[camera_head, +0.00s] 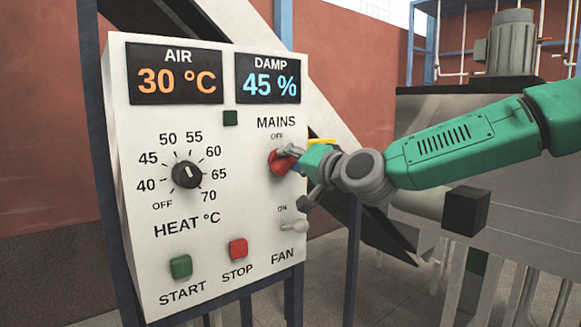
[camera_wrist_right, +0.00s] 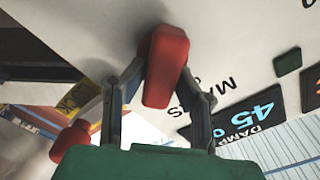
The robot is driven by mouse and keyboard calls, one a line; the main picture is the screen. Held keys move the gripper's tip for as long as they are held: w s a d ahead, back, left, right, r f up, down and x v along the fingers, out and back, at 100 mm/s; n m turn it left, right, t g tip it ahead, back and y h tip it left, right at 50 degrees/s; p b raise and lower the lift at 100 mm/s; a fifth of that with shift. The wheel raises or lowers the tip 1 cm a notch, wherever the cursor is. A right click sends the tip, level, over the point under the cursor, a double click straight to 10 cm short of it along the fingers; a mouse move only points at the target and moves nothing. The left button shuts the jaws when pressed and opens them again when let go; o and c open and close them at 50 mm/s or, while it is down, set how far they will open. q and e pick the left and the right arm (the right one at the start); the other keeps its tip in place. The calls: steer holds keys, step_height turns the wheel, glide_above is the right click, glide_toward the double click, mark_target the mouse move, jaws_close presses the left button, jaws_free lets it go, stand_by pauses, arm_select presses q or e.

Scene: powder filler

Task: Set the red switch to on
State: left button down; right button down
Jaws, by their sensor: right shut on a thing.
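The red switch (camera_head: 279,163) sits on the right side of the pale control panel, under the words MAINS and OFF. My right gripper (camera_head: 291,151) is at the switch and hides part of it. In the right wrist view the red handle (camera_wrist_right: 167,66) lies between the two fingers of my right gripper (camera_wrist_right: 155,86), which is shut on it. An ON mark shows lower down the panel, above the fan toggle (camera_head: 295,227). The handle's exact setting is hard to tell. My left gripper is not in view.
The panel (camera_head: 212,222) also carries a black heat knob (camera_head: 187,174), a green start button (camera_head: 181,266) and a red stop button (camera_head: 238,248). A grey machine (camera_head: 520,240) stands at the right, behind my right arm. A second red thing (camera_wrist_right: 70,140) shows lower left in the wrist view.

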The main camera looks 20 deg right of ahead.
steer(key=m, duration=0.1)
steer(key=m+b, duration=0.2)
steer(key=m, duration=0.1)
steer(key=shift+w+d+f, duration=0.1)
steer(key=shift+d+f, duration=0.15)
steer(key=shift+f, duration=0.05)
steer(key=shift+f+m+b, duration=0.1)
steer(key=shift+m+b, duration=1.05)
steer(key=shift+m, duration=1.05)
steer(key=c, duration=1.3)
jaws_free()
steer(key=shift+w+a+f, duration=0.1)
steer(key=shift+w+f, duration=0.05)
steer(key=shift+w, duration=0.2)
steer(key=shift+s, duration=0.3)
